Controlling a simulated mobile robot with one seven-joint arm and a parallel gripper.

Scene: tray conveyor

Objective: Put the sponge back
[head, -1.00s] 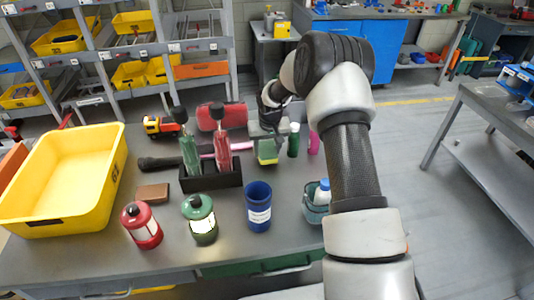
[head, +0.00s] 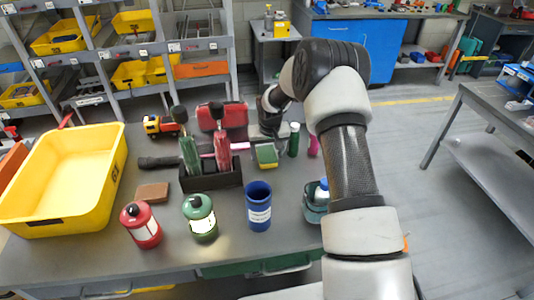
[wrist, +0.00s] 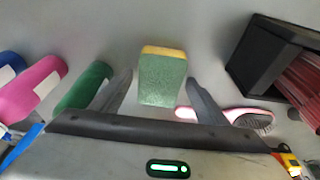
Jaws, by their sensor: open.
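The sponge (head: 266,156), green with a yellow layer, is on the grey table right of the black bottle holder. In the wrist view the sponge (wrist: 162,85) shows between and beyond the two spread fingers, with a gap on each side. My gripper (head: 268,138) is just behind the sponge in the head view, partly hidden by my arm. In the wrist view my gripper (wrist: 158,80) is open and empty.
A green bottle (head: 293,140) and a pink bottle (head: 313,145) stand close right. A blue cup (head: 258,206) is in front. A yellow bin (head: 65,175) fills the table's left.

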